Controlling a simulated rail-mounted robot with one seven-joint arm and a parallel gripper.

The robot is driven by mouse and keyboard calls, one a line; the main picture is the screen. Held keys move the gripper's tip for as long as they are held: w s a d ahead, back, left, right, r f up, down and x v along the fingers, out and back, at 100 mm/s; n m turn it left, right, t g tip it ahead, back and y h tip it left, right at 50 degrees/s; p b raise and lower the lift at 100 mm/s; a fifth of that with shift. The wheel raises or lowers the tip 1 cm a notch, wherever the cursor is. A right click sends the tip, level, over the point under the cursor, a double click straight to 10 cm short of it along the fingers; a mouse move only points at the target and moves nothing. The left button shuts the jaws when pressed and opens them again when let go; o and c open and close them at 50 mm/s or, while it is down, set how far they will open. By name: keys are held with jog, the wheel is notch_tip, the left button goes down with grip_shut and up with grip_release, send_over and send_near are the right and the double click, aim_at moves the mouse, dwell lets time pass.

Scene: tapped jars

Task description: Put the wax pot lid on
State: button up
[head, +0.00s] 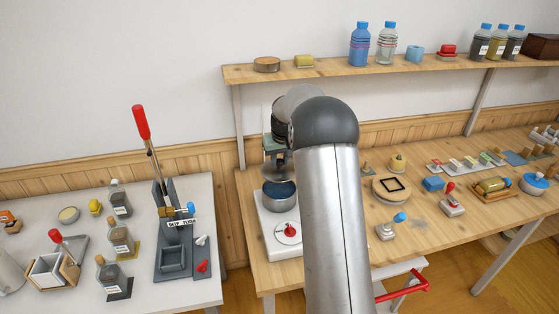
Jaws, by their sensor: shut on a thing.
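The wax pot (280,200) is a small round blue-grey pot on a white hotplate (266,238) with a red knob, at the near left of the wooden bench. My gripper (278,172) points down just above the pot, partly behind my own arm. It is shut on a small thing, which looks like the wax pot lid. The fingertips and lid are too small and dark to show clearly, and I cannot tell whether the lid touches the pot's rim.
Left, a white table holds a lever press (173,230) with a red handle and several bottles. Right on the bench are a round wooden board (398,187) and a blue-topped tap (391,227). A shelf (340,72) with bottles runs above. My arm hides the bench's middle.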

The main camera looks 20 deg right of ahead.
aim_at(280, 170)
jog(key=shift+f+b, duration=2.05)
jog(key=shift+f, duration=0.95)
jog(key=shift+f+b, duration=0.65)
jog(key=shift+f, duration=0.35)
jog(key=o, duration=1.1)
jog(key=shift+c, duration=0.2)
jog(key=shift+r, duration=0.1)
jog(key=b+v, duration=0.2)
jog(key=v, duration=1.5)
jog(key=shift+r, duration=0.15)
jog(key=shift+s, duration=0.1)
